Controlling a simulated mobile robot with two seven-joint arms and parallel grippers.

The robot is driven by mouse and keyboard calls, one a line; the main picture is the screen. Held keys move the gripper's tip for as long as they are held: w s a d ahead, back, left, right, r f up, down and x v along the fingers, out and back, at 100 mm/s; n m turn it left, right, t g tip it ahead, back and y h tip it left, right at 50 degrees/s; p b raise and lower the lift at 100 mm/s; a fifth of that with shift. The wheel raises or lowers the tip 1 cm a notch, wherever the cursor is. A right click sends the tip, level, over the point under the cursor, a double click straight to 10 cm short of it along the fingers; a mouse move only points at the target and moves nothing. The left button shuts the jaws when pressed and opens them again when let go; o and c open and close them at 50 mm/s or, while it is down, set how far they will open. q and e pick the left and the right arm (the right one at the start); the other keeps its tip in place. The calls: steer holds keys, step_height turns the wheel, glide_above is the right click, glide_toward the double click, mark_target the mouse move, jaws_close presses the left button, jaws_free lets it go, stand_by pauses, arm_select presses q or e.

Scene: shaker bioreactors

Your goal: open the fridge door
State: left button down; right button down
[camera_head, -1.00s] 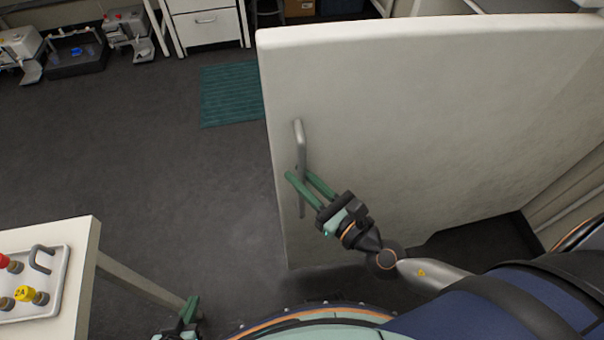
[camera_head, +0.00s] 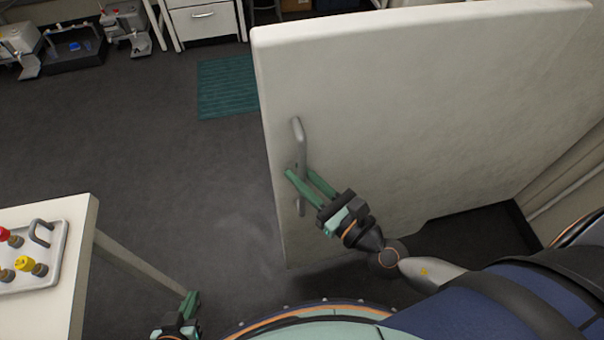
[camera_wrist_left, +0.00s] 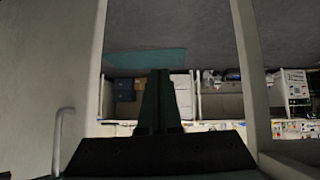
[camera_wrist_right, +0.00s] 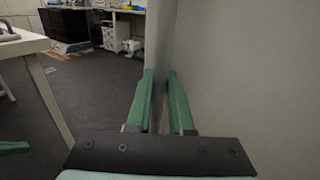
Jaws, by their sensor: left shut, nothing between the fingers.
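The fridge door (camera_head: 420,110) is a large off-white panel standing ajar, swung out into the room. Its grey bar handle (camera_head: 299,140) is near the door's left edge, and also shows in the left wrist view (camera_wrist_left: 58,140). My right gripper (camera_head: 299,171) has its green fingers on either side of the handle, shut on it. In the right wrist view the grey bar (camera_wrist_right: 161,50) runs between the fingers. My left gripper (camera_head: 192,297) is low beside the table, shut and empty. The fridge interior is hidden behind the door.
A white table (camera_head: 88,250) with a tray (camera_head: 58,238) of colour-capped bottles stands at the left, close to my left gripper. Dark floor with a green mat (camera_head: 226,88) lies open beyond. Drawers (camera_head: 205,22) and lab devices stand along the back.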

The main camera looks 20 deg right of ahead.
steer(key=c, duration=1.1)
jaws_free()
arm_select(q)
steer(key=shift+a+f, duration=0.1)
